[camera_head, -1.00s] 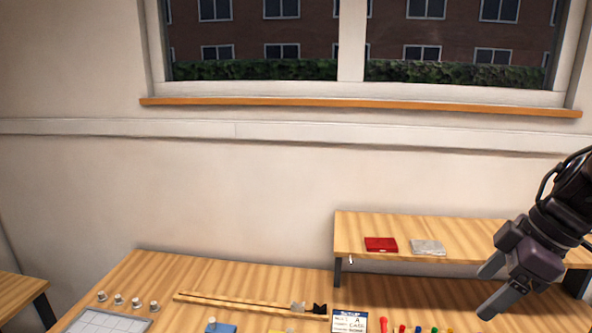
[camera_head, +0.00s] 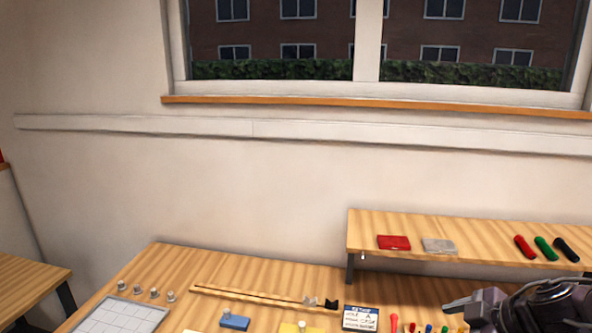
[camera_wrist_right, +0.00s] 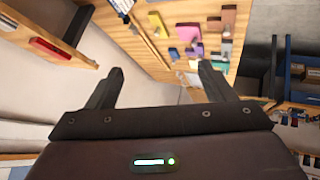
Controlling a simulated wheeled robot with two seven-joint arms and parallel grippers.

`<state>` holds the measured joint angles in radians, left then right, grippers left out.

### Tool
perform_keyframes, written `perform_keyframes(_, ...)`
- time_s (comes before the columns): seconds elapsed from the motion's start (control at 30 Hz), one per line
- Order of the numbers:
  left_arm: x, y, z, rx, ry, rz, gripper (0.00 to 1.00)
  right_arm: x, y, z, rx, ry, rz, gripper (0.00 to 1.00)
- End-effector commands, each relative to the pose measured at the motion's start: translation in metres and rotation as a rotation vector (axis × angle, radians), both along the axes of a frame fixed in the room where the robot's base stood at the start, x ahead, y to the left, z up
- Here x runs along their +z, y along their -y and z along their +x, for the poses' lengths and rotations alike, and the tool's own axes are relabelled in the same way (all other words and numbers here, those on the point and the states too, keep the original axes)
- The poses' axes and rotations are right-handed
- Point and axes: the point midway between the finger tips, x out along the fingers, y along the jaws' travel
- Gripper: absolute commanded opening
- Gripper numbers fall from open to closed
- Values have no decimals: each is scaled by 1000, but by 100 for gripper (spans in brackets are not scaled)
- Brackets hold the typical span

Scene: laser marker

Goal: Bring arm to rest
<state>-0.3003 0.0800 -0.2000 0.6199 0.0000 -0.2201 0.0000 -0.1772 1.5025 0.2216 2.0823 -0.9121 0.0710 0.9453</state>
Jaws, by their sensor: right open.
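My right arm comes in at the lower right of the head view, with its dark gripper (camera_head: 458,304) low over the right part of the workbench. In the right wrist view the two fingers of the gripper (camera_wrist_right: 162,82) stand wide apart with nothing between them. The gripper is turned on its side, and the bench shows tilted beyond the fingers. My left arm and gripper are in neither view.
The workbench (camera_head: 255,272) holds a grid plate (camera_head: 118,315), a blue block (camera_head: 235,322), a label card (camera_head: 360,318) and several small pegs. A raised shelf (camera_head: 470,246) carries a red box (camera_head: 394,242), a grey box (camera_head: 439,245) and three markers (camera_head: 545,248).

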Motion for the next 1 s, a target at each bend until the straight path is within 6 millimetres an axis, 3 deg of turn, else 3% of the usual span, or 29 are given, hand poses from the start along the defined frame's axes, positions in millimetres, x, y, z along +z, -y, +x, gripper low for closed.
perform_keyframes(0.1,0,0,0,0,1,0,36,-38,-24,4,-63,114,40,76)
perform_keyframes(0.37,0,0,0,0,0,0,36,-89,-54,-11,-378,212,47,76)
perform_keyframes(0.7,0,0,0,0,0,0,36,-137,-77,-93,-785,-109,14,76)
perform_keyframes(1.0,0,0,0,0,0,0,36,-151,-109,-163,-906,-458,43,76)
